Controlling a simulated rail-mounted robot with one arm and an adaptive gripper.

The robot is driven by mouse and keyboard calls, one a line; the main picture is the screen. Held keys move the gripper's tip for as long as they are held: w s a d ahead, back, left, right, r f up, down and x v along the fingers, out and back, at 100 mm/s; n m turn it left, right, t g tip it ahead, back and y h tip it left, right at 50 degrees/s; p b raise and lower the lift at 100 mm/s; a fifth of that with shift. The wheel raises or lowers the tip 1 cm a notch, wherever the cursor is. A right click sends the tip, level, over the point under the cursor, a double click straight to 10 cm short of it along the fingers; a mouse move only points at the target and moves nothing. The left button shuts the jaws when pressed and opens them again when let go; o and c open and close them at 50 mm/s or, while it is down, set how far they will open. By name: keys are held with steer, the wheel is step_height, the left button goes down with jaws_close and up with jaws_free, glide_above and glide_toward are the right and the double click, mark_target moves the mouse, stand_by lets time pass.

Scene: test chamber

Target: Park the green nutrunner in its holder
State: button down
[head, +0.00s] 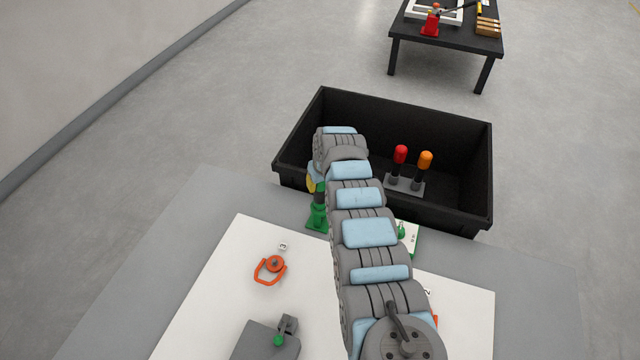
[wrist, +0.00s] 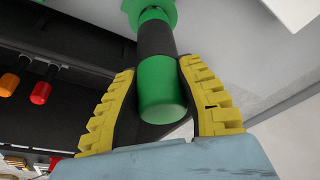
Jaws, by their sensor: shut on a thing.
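The green nutrunner (wrist: 163,85) has a green rounded end, a black middle and a wider green part. In the wrist view it lies between the yellow fingers of my gripper (wrist: 160,70), which is shut on it. In the head view its green lower part (head: 318,216) shows left of my arm, near the bin's front left corner. My gripper (head: 312,182) is mostly hidden there behind my wrist. A grey holder (head: 405,185) in the black bin carries two dark tools with a red end (head: 400,154) and an orange end (head: 425,160). I cannot tell which holder is the nutrunner's.
The black bin (head: 470,214) stands beyond the grey table (head: 190,215). The white board (head: 225,290) carries an orange ring fitting (head: 270,268) and a grey block (head: 262,342). A green-and-white item (head: 410,236) is partly behind my arm. A dark table (head: 445,46) stands further back.

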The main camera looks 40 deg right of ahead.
steer(key=c, duration=0.7)
jaws_free()
steer(key=shift+r, duration=0.15)
steer(key=d+v, duration=0.1)
steer(key=v, duration=1)
steer(key=shift+a+r, duration=0.35)
steer(key=shift+a, duration=0.15)
steer(key=shift+s, duration=0.15)
